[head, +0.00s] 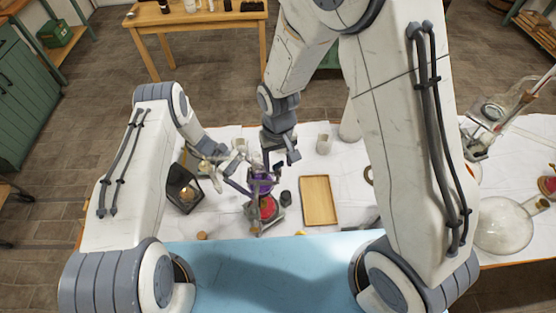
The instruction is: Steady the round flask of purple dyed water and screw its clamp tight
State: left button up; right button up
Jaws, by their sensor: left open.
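The round flask of purple dyed water (262,184) is small in the middle of the head view, held upright over a stand with a red item (267,207) below it. My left gripper (240,180) comes in from the left and is open, its fingers at the flask's left side. I cannot tell whether they touch the glass. My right gripper (281,164) is just above and behind the flask, near its neck. Its jaw state is unclear. The clamp and its screw are mostly hidden among the grippers and stand.
An empty wooden tray (319,201) lies right of the stand. A dark-framed lantern (183,188) stands at left, and a small dark cup (286,198) is beside the stand. A white cup (324,144) stands behind. A large clear flask (505,224) lies at far right.

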aim_at(281, 163)
jog(key=shift+o, duration=0.2)
notch_tip(281, 163, up, 12)
dwell(0.6)
jog(key=shift+d, duration=0.1)
jog(key=c, duration=0.5)
jog(key=w+d+f+m+g+y, duration=0.1)
jog(key=w+d+m+g+y, duration=0.25)
jog(key=m, duration=1.05)
jog(key=shift+t, duration=0.45)
jog(key=x, duration=1.1)
jog(key=shift+s+f, duration=0.15)
jog(key=shift+f, duration=0.2)
